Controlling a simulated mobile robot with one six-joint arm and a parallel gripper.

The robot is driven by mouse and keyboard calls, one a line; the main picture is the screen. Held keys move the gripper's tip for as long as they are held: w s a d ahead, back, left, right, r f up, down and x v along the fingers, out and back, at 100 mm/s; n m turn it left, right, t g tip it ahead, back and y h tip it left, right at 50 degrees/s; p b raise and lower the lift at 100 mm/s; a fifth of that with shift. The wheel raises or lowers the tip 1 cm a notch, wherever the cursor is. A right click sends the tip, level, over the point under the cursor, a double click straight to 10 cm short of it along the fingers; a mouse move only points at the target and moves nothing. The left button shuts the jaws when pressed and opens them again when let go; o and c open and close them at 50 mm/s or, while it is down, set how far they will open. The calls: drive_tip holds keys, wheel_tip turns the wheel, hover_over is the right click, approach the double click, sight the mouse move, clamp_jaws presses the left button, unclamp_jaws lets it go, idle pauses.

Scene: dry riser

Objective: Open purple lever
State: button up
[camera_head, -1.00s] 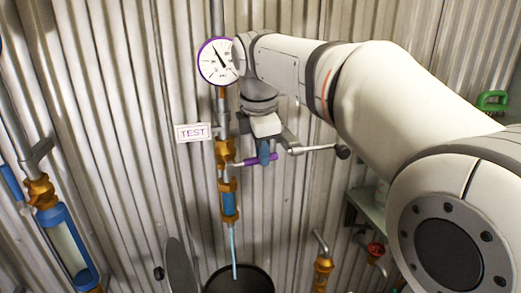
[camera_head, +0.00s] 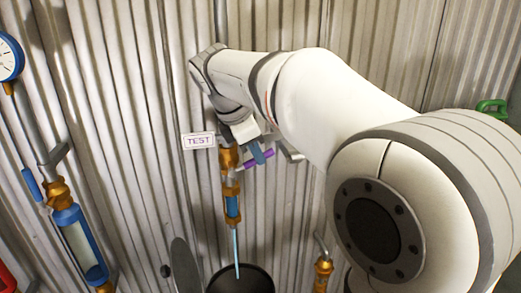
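The purple lever (camera_head: 251,165) sticks out to the right from the brass valve (camera_head: 230,170) on the vertical pipe. It slants up to the right. My gripper (camera_head: 258,154) is at the lever, and a blue finger crosses in front of its middle. Purple shows on both sides of that finger. The far side of the fingers is hidden, so I cannot tell whether they are closed on the lever. A light blue stream (camera_head: 236,252) runs from the pipe's lower end into a dark bucket (camera_head: 240,281).
A TEST sign (camera_head: 199,141) is left of the valve. A blue-rimmed gauge (camera_head: 8,58) and a blue-framed sight glass (camera_head: 80,245) are at the left. A brass fitting (camera_head: 323,270) is low right of the bucket. Corrugated wall stands close behind; my arm covers much of the right.

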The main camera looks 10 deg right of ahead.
drive_tip(key=shift+o, duration=1.4)
drive_tip(key=shift+f, duration=0.1)
drive_tip(key=shift+o, duration=0.4)
drive_tip(key=shift+d, duration=0.1)
drive_tip(key=v, duration=0.8)
drive_tip(key=shift+c, duration=0.3)
